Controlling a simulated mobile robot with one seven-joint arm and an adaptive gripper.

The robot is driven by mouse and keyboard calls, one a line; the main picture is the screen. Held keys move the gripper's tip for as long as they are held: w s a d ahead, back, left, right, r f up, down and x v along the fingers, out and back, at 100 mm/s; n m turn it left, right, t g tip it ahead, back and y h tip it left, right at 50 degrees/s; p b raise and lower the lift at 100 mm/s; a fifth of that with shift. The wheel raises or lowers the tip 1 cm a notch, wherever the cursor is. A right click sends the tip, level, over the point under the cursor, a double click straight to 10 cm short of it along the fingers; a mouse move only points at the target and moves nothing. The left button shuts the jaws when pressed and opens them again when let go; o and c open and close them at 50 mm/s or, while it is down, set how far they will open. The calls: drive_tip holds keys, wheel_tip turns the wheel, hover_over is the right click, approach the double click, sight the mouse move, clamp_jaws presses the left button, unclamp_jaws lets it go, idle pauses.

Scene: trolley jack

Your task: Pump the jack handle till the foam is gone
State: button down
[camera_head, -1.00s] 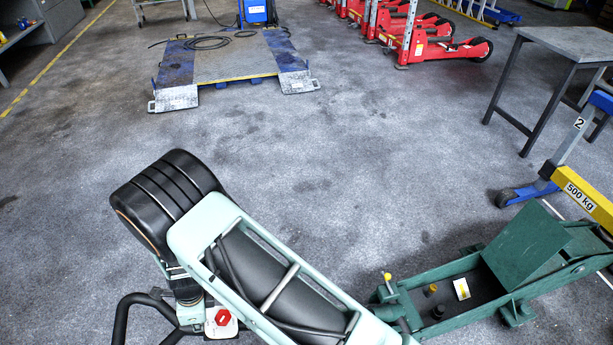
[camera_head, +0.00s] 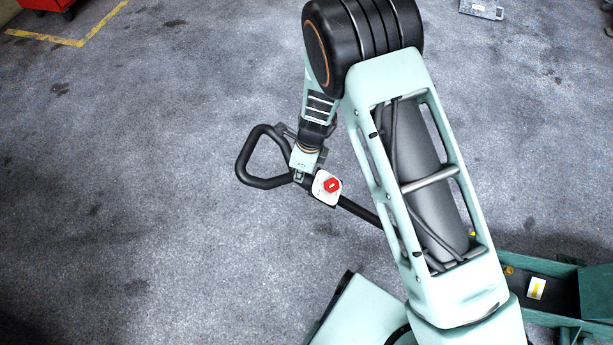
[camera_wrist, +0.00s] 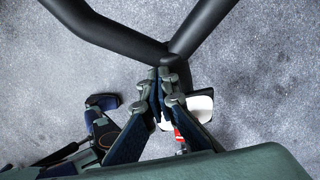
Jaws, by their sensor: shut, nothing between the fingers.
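The black jack handle (camera_head: 247,172) ends in a loop grip at the middle of the head view. Its shaft (camera_head: 358,210) runs down right behind my arm toward the green jack (camera_head: 590,290) at the lower right edge. Much of the jack is hidden by my arm or cut off. My gripper (camera_head: 299,177) is at the fork where the loop meets the shaft. In the wrist view my gripper (camera_wrist: 168,74) is shut and empty, its tips at the fork of the handle (camera_wrist: 130,42). Whether they touch it is unclear. No foam is visible.
A white plate with a red knob (camera_head: 332,185) sits on the shaft beside my gripper. A red object (camera_head: 48,5) and yellow floor line (camera_head: 104,22) are at the upper left. The grey floor left of the handle is clear.

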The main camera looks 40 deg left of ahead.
drive_tip(key=r, duration=0.2)
drive_tip(key=a+r, duration=0.1)
drive_tip(key=r, duration=0.1)
drive_tip(key=a+r, duration=0.1)
drive_tip(key=r, duration=0.1)
drive_tip(key=shift+s+r+p, duration=0.1)
drive_tip(key=shift+s+p, duration=0.1)
drive_tip(key=shift+p, duration=0.1)
drive_tip(key=shift+d, duration=0.1)
idle(0.6)
